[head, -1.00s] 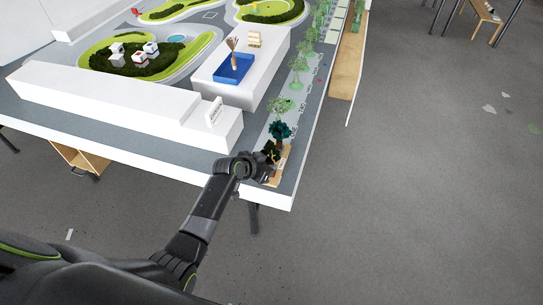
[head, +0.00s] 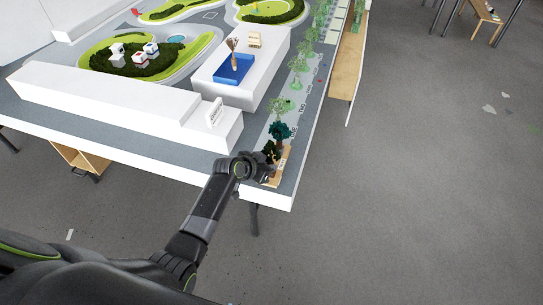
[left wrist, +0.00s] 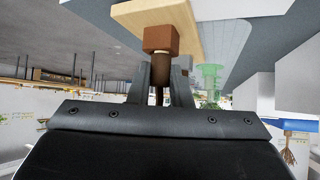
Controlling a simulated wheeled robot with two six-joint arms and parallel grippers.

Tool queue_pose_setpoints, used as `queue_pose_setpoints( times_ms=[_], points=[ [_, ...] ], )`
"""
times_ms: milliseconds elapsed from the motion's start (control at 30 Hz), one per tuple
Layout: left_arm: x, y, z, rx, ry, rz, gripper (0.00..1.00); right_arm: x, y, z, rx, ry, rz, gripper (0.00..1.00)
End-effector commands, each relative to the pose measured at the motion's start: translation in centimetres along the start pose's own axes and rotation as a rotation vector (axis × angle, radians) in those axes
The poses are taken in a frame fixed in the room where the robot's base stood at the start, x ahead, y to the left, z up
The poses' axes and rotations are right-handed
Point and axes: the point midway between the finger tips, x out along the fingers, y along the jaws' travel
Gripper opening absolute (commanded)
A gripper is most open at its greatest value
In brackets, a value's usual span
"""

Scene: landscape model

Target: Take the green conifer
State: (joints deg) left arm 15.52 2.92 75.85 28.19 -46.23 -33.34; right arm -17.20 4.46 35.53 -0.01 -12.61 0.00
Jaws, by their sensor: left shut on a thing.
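The green conifer (head: 269,149) shows as a dark green shape beside my left gripper (head: 262,164) at the near corner of the model table, partly hidden by the gripper. In the left wrist view my left gripper (left wrist: 160,80) has its fingers closed on a brown trunk-like part under a brown block (left wrist: 161,39); I take this to be the conifer's trunk and base. The block appears at the pale wooden tray (left wrist: 128,16), and I cannot tell whether it touches it. The tray also shows in the head view (head: 277,180). My right gripper is not in view.
A teal-leaved tree (head: 281,131) stands just behind the conifer. Lighter green trees (head: 281,105) line the strip beyond. A long white block (head: 110,95) and a white building with a blue recess (head: 233,68) stand left.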

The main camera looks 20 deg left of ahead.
Motion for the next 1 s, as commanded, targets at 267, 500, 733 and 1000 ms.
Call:
queue_pose_setpoints(
  times_ms=[267,500,733,1000],
  points=[
    [-0.5,0.0,-0.6,0.000,0.000,0.000,0.00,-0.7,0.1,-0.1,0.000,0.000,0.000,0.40],
    [-0.8,0.0,-0.9,0.000,0.000,0.000,0.00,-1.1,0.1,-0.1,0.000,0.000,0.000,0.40],
    [-0.9,0.0,-1.1,0.000,0.000,0.000,0.00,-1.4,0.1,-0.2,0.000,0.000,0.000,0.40],
    [-2.0,0.0,-2.3,0.000,0.000,0.000,0.00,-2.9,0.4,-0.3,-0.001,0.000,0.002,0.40]
  ],
)
